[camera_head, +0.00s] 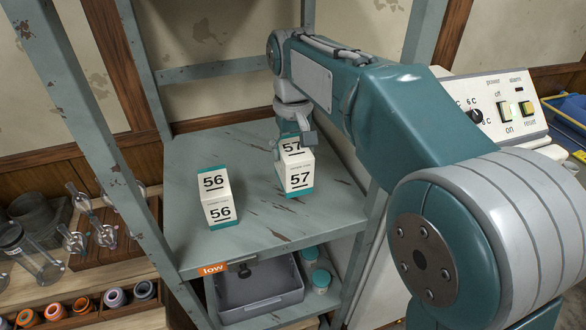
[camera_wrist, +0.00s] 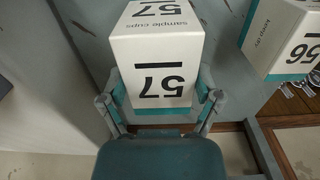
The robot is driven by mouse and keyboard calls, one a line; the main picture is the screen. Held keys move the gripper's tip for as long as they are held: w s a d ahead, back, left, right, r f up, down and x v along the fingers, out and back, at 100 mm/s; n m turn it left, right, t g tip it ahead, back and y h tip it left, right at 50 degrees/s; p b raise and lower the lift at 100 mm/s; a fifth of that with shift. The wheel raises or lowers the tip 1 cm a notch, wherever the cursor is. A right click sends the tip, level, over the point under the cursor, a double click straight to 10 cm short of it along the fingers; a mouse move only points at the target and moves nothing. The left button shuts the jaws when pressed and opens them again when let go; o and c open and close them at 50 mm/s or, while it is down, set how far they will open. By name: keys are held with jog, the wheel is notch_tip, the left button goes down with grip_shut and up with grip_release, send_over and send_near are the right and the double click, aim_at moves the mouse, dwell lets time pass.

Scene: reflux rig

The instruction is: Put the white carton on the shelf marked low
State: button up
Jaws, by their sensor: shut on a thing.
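The white carton marked 57 (camera_head: 297,172) has teal edges and is upright at the shelf's middle right. It also shows in the wrist view (camera_wrist: 158,62), between my fingers. My gripper (camera_head: 292,140) comes at it from behind and is shut on it; its fingers are mostly hidden by the carton in the head view. A second white carton marked 56 (camera_head: 215,197) stands to the left, also visible at the right of the wrist view (camera_wrist: 285,38). The shelf (camera_head: 255,225) has an orange label reading "low" (camera_head: 213,269) on its front edge. Whether carton 57 touches the shelf is unclear.
Metal frame posts (camera_head: 95,125) bound the shelf. Glassware and a rack of coloured rings (camera_head: 85,305) stand at left. A control panel (camera_head: 497,108) is at right.

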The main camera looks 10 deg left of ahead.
jog(key=shift+a+f, duration=0.1)
jog(key=shift+f, duration=2.15)
jog(key=o, duration=1)
jog(key=shift+r, duration=0.1)
notch_tip(320, 180, up, 12)
jog(key=shift+f, duration=0.1)
